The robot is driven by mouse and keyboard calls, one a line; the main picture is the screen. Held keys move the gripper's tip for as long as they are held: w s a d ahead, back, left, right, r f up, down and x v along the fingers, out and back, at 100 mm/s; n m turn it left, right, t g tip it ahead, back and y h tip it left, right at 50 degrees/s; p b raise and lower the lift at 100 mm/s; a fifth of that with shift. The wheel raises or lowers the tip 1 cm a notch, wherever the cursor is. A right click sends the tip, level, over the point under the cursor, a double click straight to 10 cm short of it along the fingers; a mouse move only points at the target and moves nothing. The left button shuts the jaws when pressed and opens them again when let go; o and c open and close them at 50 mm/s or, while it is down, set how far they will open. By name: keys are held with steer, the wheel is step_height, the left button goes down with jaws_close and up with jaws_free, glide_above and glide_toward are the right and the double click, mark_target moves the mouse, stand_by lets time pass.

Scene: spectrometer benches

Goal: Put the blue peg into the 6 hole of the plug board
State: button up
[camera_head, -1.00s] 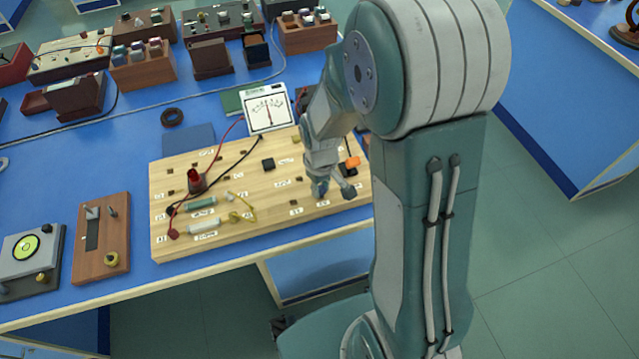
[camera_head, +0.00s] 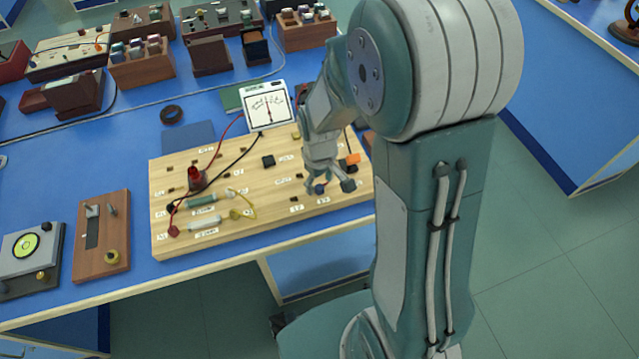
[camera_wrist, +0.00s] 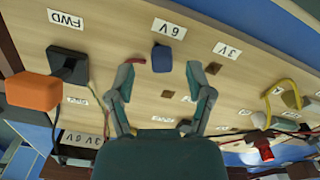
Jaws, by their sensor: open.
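The blue peg (camera_wrist: 162,58) stands in the board just beside the "6 V" label (camera_wrist: 169,28), apparently upright; the hole under it is hidden. In the head view the peg (camera_head: 319,189) shows small near the board's front right. The plug board (camera_head: 235,225) is pale wood with small dark holes and white labels. My gripper (camera_wrist: 161,76) is open and empty, its two fingers apart on either side of the peg, with no clear contact. In the head view my gripper (camera_head: 330,187) is low over the board's right part.
An orange-capped plug (camera_wrist: 33,91) on a black base is left of my gripper in the wrist view. The "3 V" label (camera_wrist: 227,50) lies to the right. Red and black leads run to a white meter (camera_head: 268,106). A black block (camera_head: 268,161) sits mid-board.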

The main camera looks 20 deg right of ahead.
step_height(320, 180, up, 10)
steer(key=shift+r, duration=0.25)
stand_by(0.4)
steer(key=s+r+m+t, duration=0.4)
steer(key=s+r+t, duration=0.1)
steer(key=s+r, duration=0.7)
steer(key=shift+s+r+m+t, duration=0.25)
steer(key=shift+s+m+t, duration=0.05)
steer(key=shift+s, duration=0.85)
